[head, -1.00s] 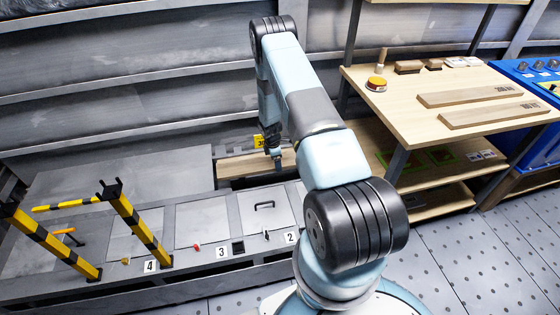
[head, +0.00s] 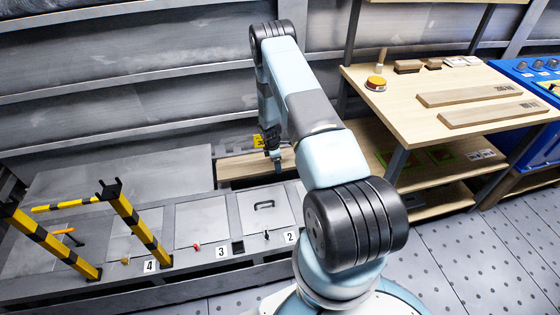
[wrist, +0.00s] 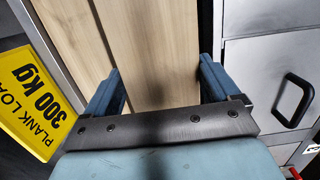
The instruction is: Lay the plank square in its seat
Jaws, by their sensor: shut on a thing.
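The plank (wrist: 155,45) is pale wood and runs away from my gripper in the wrist view. My gripper (wrist: 160,78) is shut on it, with one blue finger at each long edge. A second pale board (wrist: 75,45) lies along its left side, with a thin dark seam between them. In the head view my gripper (head: 276,161) is low at the wooden boards (head: 235,168), which lie in a gap beside the grey deck. Whether the plank is fully down in its seat I cannot tell; my arm hides its right part.
A yellow plank load sign (wrist: 30,100) stands close left of my gripper. A grey hatch with a black handle (wrist: 295,100) is on the right. Yellow-black posts (head: 140,230) stand at the left. A bench (head: 410,80) with two more planks is at the right.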

